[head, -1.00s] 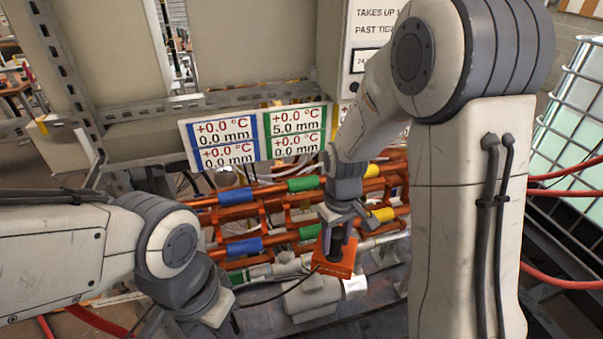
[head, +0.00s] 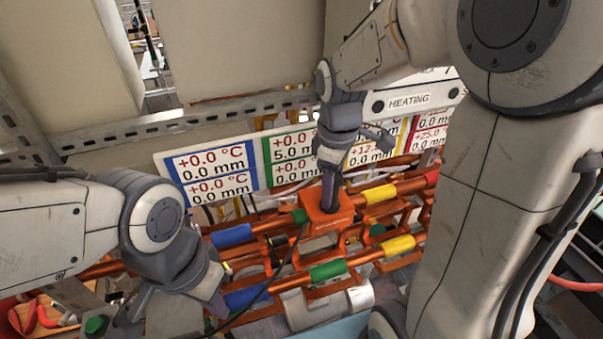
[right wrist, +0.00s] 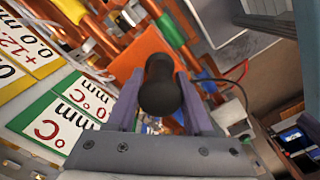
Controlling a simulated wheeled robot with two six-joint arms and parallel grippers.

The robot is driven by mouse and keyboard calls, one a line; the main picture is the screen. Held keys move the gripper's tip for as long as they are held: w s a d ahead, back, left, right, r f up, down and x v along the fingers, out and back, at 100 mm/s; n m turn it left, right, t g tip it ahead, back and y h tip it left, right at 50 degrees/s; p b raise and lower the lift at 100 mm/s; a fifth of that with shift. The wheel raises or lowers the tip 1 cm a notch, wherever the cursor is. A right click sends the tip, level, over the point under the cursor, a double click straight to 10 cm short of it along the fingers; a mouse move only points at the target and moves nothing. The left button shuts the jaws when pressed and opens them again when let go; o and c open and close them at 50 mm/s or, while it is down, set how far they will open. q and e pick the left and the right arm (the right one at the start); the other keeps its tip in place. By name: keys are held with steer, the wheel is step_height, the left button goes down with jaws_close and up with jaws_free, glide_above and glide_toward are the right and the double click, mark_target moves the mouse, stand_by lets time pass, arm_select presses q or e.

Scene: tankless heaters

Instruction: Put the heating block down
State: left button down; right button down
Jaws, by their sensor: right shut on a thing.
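The heating block (head: 326,216) is an orange block with a dark upright handle. In the head view it is in front of the upper copper pipe, between the green and yellow bands. I cannot tell whether it touches the pipe. My right gripper (head: 330,195) is shut on its handle from above. In the right wrist view the black handle (right wrist: 160,85) is between the two fingers, with the orange block (right wrist: 150,55) beyond it. My left gripper (head: 222,303) is at the lower left by the blue band of the lower pipe; its finger gap is not clear.
Copper pipes with blue, green, yellow and red bands (head: 380,194) run across the middle on orange brackets. A display panel (head: 215,172) with temperature and millimetre readings is behind them. A black cable (head: 275,275) trails from the block. A light blue surface (head: 335,328) shows at the bottom.

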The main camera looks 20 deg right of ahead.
mark_target(314, 193)
steer(key=w+f+p, duration=0.1)
steer(key=w+f, duration=0.1)
steer(key=w+f+p, duration=0.1)
steer(key=w+f, duration=0.2)
steer(key=w+a+f+p, duration=0.1)
steer(key=w+f, duration=0.1)
steer(key=shift+w+f, duration=0.2)
steer(key=shift+f, duration=0.2)
steer(key=shift+f+p, duration=0.25)
steer(key=shift+p, duration=0.05)
steer(key=shift+f, duration=0.1)
steer(key=shift+f, duration=0.1)
steer(key=shift+c, duration=1.5)
jaws_free()
